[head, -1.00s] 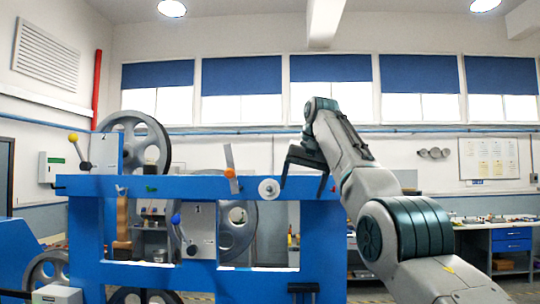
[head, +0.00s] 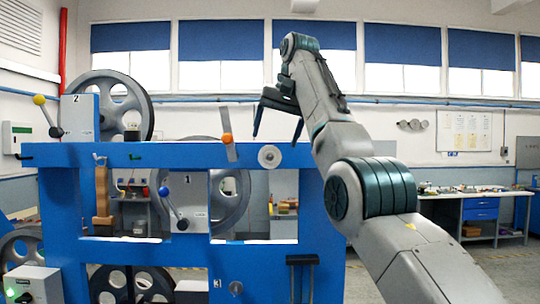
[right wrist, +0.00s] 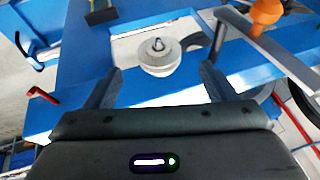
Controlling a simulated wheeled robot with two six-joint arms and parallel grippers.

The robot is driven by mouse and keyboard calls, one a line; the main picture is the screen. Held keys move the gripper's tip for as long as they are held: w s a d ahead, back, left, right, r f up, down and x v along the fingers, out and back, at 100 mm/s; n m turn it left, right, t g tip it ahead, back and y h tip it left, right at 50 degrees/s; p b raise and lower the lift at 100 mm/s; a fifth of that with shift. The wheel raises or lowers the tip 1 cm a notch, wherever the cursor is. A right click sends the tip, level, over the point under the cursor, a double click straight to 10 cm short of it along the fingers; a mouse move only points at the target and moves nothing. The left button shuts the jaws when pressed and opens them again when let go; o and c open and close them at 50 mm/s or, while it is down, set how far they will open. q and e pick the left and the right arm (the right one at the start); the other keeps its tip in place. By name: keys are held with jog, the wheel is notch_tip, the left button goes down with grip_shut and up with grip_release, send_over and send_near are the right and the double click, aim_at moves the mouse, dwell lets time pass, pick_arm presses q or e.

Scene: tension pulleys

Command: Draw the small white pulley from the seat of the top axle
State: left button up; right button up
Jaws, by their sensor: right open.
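The small white pulley (head: 269,156) is on the top axle at the front of the blue frame's upper beam (head: 200,155), near its right end. My right gripper (head: 277,138) is open and empty. In the head view its two dark fingers point down and appear just above the pulley, one to each side. My left gripper is not in view.
An orange-knobbed lever (head: 227,139) stands on the beam just left of the pulley; it is close to the right finger in the right wrist view (right wrist: 266,12). Large grey wheels (head: 122,100) and a blue-knobbed lever (head: 164,192) are further left.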

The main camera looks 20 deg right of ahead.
aim_at(271, 148)
jog(key=x, duration=0.5)
jog(key=shift+w+a, duration=0.1)
jog(key=shift+w, duration=0.05)
jog(key=shift+f, duration=0.3)
jog(key=shift+w+f, duration=0.1)
jog(key=shift+f, duration=0.35)
jog(key=shift+w, duration=0.1)
jog(key=c, duration=1.1)
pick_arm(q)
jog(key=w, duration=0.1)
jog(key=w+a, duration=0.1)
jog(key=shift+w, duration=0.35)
